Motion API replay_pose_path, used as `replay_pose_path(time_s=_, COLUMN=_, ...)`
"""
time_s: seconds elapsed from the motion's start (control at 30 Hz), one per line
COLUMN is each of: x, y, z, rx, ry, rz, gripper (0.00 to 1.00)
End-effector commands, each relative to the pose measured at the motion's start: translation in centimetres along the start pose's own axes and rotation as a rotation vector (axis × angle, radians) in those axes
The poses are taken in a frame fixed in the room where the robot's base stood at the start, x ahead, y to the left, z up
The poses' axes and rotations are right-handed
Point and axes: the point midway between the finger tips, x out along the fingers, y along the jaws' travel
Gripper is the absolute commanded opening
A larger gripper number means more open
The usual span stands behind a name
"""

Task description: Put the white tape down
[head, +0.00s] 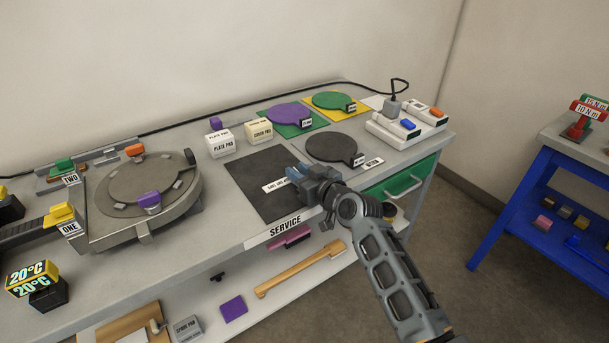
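My gripper (293,176) is over the right part of the dark square mat (260,163) on the cart top, its bluish fingers pointing left. A white strip with black lettering (275,186) shows just left of the fingertips, over the mat. I cannot tell whether it is a label on the mat or something at the fingers. No white tape is clearly visible in the fingers. The gripper's own body hides the space between them, so its opening cannot be read. A small pale round thing (397,213) is partly visible below the cart top, right of my arm.
The SERVICE label (285,229) is on the cart's front edge. A grey round clamp fixture (140,192) stands left. PLATE PAD (221,145) and another pale block (259,131) stand behind the mat. Round plates (334,147) and white switch boxes (393,130) are right. A blue table (540,190) stands farther right.

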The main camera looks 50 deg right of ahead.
Motion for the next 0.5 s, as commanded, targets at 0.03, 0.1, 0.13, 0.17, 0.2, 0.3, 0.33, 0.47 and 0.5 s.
replay_pose_path(time_s=0.03, x=-0.1, y=0.0, z=-0.3, rx=0.000, ry=0.000, rz=0.000, gripper=0.28)
replay_pose_path(time_s=0.1, x=-0.5, y=0.0, z=-0.1, rx=0.000, ry=-0.001, rz=0.001, gripper=0.28)
replay_pose_path(time_s=0.13, x=-0.9, y=0.0, z=-0.1, rx=0.000, ry=0.000, rz=0.001, gripper=0.28)
replay_pose_path(time_s=0.17, x=-1.4, y=0.0, z=0.0, rx=0.000, ry=-0.001, rz=0.000, gripper=0.28)
replay_pose_path(time_s=0.2, x=-2.1, y=0.0, z=0.0, rx=0.000, ry=-0.001, rz=0.000, gripper=0.28)
replay_pose_path(time_s=0.3, x=-4.2, y=0.0, z=0.1, rx=-0.001, ry=0.000, rz=0.001, gripper=0.28)
replay_pose_path(time_s=0.33, x=-4.8, y=0.0, z=0.1, rx=-0.001, ry=-0.001, rz=0.001, gripper=0.28)
replay_pose_path(time_s=0.47, x=-7.5, y=0.0, z=0.1, rx=0.000, ry=-0.001, rz=0.000, gripper=0.28)
replay_pose_path(time_s=0.5, x=-8.3, y=-0.1, z=0.0, rx=0.000, ry=0.000, rz=0.000, gripper=0.28)
